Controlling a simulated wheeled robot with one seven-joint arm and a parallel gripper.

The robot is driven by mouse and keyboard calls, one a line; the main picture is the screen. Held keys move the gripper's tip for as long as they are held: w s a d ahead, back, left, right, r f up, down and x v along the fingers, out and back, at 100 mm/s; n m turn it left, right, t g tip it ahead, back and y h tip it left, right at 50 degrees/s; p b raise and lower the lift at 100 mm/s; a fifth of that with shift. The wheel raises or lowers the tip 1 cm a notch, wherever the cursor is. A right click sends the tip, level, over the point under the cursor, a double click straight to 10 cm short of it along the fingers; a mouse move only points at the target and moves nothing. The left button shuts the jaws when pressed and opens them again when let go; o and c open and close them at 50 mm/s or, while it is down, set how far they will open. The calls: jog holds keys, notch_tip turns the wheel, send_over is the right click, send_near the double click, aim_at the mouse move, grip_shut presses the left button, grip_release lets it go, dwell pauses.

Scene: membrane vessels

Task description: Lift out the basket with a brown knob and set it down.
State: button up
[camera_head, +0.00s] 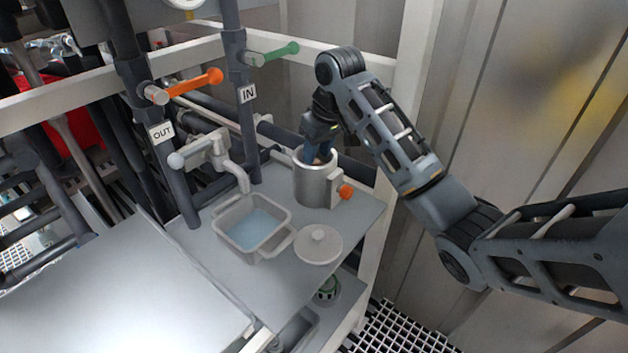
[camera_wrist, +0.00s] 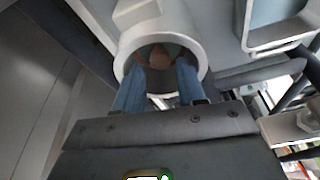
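A grey metal cylindrical vessel (camera_head: 318,184) with an orange knob on its side stands upright on the grey shelf. In the wrist view I look down into the vessel's round opening (camera_wrist: 122,58). A brown knob (camera_wrist: 160,60) shows inside it; the basket under the knob is hidden by the vessel wall. My gripper (camera_head: 318,156) points down into the vessel's mouth. Its two blue fingers (camera_wrist: 160,76) reach in past the rim on either side of the knob. They look spread apart, with a gap between them; contact with the knob cannot be made out.
A round grey lid (camera_head: 319,244) lies on the shelf (camera_head: 355,213) in front of the vessel. A square basin (camera_head: 238,209) with bluish water stands to the left under a tap (camera_head: 222,160). Pipes with an orange lever (camera_head: 195,84) and a green lever (camera_head: 276,53) rise behind.

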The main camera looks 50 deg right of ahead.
jog(key=shift+x, duration=1.35)
jog(key=shift+c, duration=0.3)
grip_shut()
